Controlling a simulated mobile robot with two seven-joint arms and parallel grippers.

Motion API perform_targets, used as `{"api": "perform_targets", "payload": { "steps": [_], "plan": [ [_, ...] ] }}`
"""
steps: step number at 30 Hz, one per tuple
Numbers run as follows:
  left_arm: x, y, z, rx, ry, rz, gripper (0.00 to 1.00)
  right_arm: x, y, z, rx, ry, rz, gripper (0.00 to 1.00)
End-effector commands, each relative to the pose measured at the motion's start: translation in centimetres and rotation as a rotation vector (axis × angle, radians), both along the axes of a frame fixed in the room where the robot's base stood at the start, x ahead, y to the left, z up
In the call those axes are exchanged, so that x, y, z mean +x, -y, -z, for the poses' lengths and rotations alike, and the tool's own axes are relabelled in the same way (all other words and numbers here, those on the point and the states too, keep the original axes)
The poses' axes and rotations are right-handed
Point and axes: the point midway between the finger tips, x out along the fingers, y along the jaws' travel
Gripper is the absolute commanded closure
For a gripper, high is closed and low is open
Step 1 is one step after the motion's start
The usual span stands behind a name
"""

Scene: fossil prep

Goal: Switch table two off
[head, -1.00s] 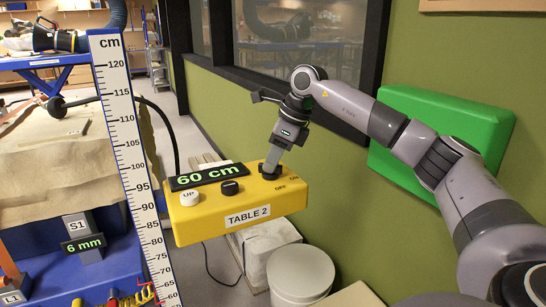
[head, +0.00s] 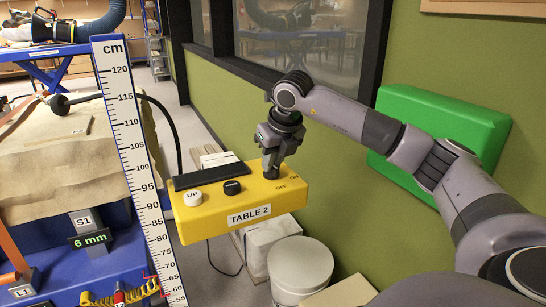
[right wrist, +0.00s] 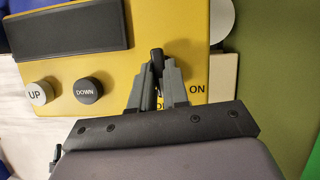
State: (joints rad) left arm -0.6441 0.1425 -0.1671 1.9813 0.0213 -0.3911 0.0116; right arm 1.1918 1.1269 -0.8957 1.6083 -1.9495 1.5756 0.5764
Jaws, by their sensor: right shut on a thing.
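The yellow control box (head: 240,205) marked TABLE 2 hangs in the middle of the head view. Its display (head: 205,174) is dark and blank; it also shows blank in the right wrist view (right wrist: 68,24). A white UP button (head: 193,198) and a black DOWN button (head: 232,187) sit beside it. My right gripper (head: 271,166) points down at the box's right part, shut on the black switch knob (right wrist: 157,56). ON shows right of the fingers in the wrist view; the OFF label there is partly hidden. My left gripper is out of view.
A height scale (head: 139,150) stands left of the box. A blue table with a sandy block (head: 70,160) is farther left. A white bucket (head: 300,268) and boxes stand below. A green wall panel (head: 440,130) is behind my right arm.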

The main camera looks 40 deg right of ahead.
Motion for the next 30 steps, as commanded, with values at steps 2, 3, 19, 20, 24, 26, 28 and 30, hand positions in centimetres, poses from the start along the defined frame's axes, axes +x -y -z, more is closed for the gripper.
{"api": "perform_targets", "payload": {
  "steps": [2, 3, 19, 20, 24, 26, 28, 30],
  "plan": [
    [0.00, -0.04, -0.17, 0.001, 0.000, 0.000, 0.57, 0.02, -0.08, -0.09, 0.001, 0.000, 0.034, 1.00],
    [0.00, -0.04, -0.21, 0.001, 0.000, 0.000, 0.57, 0.04, -0.08, -0.08, 0.001, 0.000, 0.048, 1.00],
    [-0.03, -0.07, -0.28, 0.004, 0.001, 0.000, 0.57, 0.03, -0.05, -0.05, 0.001, 0.000, 0.112, 1.00],
    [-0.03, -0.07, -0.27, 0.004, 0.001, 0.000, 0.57, 0.03, -0.05, -0.05, 0.001, 0.000, 0.112, 1.00],
    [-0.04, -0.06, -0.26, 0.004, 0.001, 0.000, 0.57, 0.03, -0.04, -0.05, 0.002, 0.001, 0.112, 0.79],
    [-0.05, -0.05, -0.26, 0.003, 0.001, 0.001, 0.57, 0.04, -0.04, -0.04, 0.002, 0.000, 0.112, 0.60],
    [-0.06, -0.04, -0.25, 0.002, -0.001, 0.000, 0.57, 0.04, -0.04, -0.04, 0.002, 0.000, 0.111, 0.60],
    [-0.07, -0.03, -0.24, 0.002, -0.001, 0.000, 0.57, 0.03, -0.05, -0.04, 0.002, 0.000, 0.111, 0.60]
  ]
}}
